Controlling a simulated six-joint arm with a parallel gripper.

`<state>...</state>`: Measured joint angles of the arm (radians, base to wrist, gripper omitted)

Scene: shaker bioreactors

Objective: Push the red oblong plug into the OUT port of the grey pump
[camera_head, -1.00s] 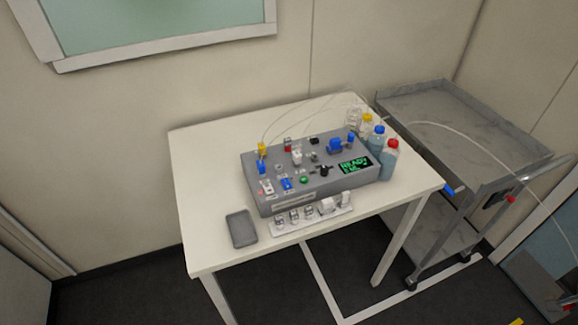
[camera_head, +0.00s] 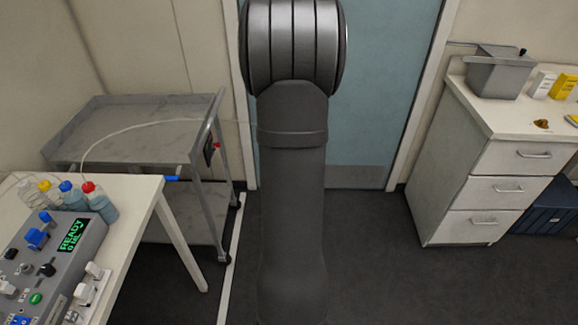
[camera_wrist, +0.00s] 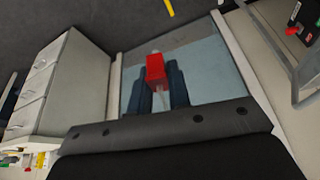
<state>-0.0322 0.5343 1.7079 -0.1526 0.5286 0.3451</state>
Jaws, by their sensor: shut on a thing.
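A red oblong plug (camera_wrist: 155,68) is between the two dark fingers of my gripper (camera_wrist: 156,78) in the wrist view, and my gripper is shut on it. A pale, thin piece shows at each end of the plug. The grey pump (camera_head: 62,258) is at the lower left of the head view, cut off by the frame edge. Its green display (camera_head: 72,235) reads READY. I cannot make out the OUT port. My gripper and the plug are not visible in the head view; the plug is apart from the pump.
The pump stands on a white table (camera_head: 135,215). Bottles with coloured caps (camera_head: 70,197) stand behind it. A thin clear tube (camera_head: 135,127) runs over the grey cart (camera_head: 150,110) toward my arm. White drawers (camera_head: 490,190) stand at the right. Open floor lies between.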

